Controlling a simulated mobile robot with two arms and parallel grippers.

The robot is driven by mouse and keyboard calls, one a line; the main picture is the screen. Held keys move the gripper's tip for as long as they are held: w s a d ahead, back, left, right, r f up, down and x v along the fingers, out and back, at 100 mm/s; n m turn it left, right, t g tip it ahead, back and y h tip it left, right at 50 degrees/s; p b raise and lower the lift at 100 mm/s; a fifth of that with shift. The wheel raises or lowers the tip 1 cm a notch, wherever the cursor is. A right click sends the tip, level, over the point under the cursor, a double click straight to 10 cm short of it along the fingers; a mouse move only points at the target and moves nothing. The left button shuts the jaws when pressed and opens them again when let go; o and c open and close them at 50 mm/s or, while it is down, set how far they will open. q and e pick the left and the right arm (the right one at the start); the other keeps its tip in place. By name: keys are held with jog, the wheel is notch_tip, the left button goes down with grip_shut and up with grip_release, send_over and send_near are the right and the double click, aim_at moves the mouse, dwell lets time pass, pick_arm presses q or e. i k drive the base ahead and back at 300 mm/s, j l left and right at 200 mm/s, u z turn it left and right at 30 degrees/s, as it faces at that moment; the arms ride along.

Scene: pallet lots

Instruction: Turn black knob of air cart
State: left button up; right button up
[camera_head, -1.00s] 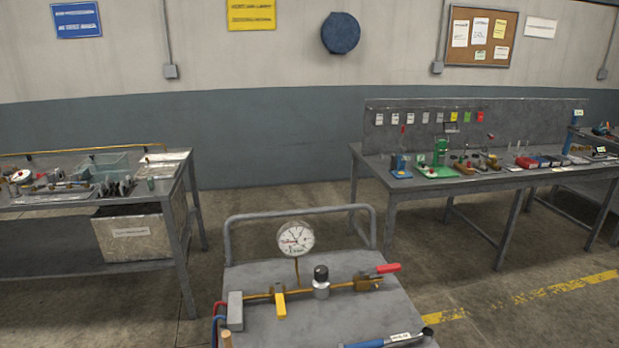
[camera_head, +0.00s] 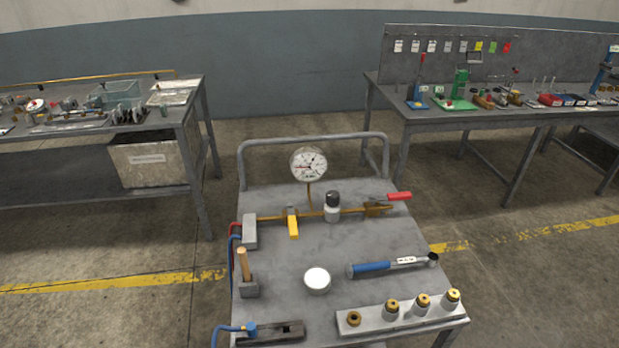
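The air cart (camera_head: 370,243) stands in front of me with a grey top and a raised rail at its far side. A brass pipe runs across it. The black knob (camera_head: 332,197) sits upright on a silver-white regulator body (camera_head: 332,213) in the middle of the pipe. A round white gauge (camera_head: 308,164) rises behind the pipe. A yellow handle (camera_head: 293,224) is left of the knob, and a red handle (camera_head: 398,196) is right of it. Neither of my grippers shows in the view.
On the cart lie a blue-handled wrench (camera_head: 385,266), a white round container (camera_head: 317,279), a wooden-handled tool (camera_head: 244,265) and a block with brass fittings (camera_head: 400,318). Workbenches stand at left (camera_head: 190,110) and right (camera_head: 440,110).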

aim_at(331, 196)
jog(key=i+l+u, duration=0.1)
jog(key=l, duration=0.4)
jog(key=i+l+u, duration=0.15)
jog(key=l, duration=0.35)
jog(key=l+u, duration=0.1)
jog(key=l, duration=0.4)
jog(key=i, duration=0.1)
